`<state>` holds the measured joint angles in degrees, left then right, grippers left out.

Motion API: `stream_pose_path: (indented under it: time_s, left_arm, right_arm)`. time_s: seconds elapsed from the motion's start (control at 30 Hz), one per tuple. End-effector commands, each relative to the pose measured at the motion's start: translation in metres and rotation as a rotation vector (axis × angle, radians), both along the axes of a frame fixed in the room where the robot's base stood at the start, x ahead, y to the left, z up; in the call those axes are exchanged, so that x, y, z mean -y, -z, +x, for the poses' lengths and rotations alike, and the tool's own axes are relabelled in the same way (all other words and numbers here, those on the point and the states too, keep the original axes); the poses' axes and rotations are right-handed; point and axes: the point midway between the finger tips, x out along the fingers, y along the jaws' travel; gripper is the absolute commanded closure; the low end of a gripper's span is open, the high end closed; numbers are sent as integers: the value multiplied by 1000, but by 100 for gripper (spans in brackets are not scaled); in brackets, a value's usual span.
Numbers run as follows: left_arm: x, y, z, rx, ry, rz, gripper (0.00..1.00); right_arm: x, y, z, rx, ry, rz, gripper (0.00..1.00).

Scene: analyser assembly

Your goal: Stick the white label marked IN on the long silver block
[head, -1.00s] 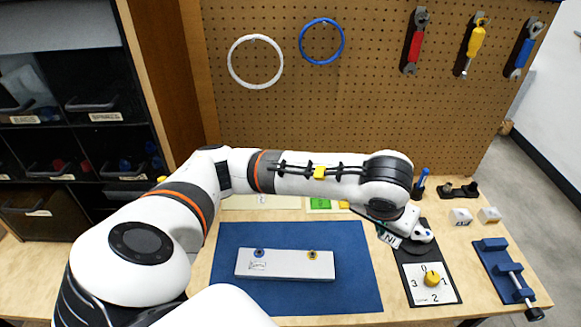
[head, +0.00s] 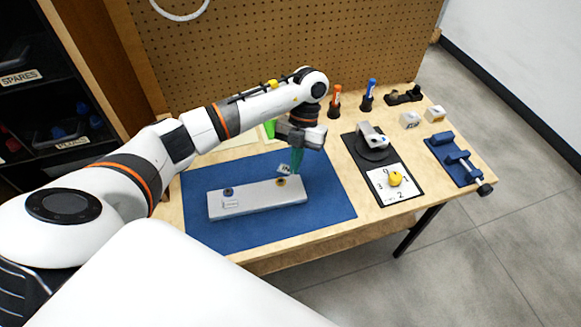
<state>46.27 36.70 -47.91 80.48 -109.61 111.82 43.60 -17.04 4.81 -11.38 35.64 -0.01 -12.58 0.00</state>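The long silver block (head: 257,199) lies flat on the blue mat (head: 325,208). It has a blue fitting (head: 228,191) near its left end, with a small white label (head: 231,204) beside it, and a yellow fitting (head: 281,182) towards its right end. My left gripper (head: 296,166) points down over the right end of the block, its green fingers shut on the white IN label (head: 284,168). The label is tilted and sits just above or behind the yellow fitting; I cannot tell whether it touches the block. My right gripper is out of view.
Markers (head: 336,101) stand behind. The pegboard (head: 260,50) closes off the back.

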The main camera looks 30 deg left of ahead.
Motion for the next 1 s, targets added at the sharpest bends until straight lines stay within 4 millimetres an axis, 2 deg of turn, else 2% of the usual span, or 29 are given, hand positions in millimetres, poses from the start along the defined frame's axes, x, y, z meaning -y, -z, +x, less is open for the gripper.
stream_pose_path:
  time_s: [0.1, 0.3, 0.57, 1.0]
  left_arm:
    - [-8, 13, -2, 0, -275, 3, 100]
    - [-12, 25, -4, 2, -564, 4, 100]
    - [-13, 35, -4, 3, -622, 5, 100]
    - [-12, 65, -4, 3, -617, 5, 100]
  right_arm:
    - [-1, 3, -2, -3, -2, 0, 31]
    - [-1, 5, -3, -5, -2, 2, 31]
    - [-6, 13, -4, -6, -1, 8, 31]
    - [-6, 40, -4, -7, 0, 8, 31]
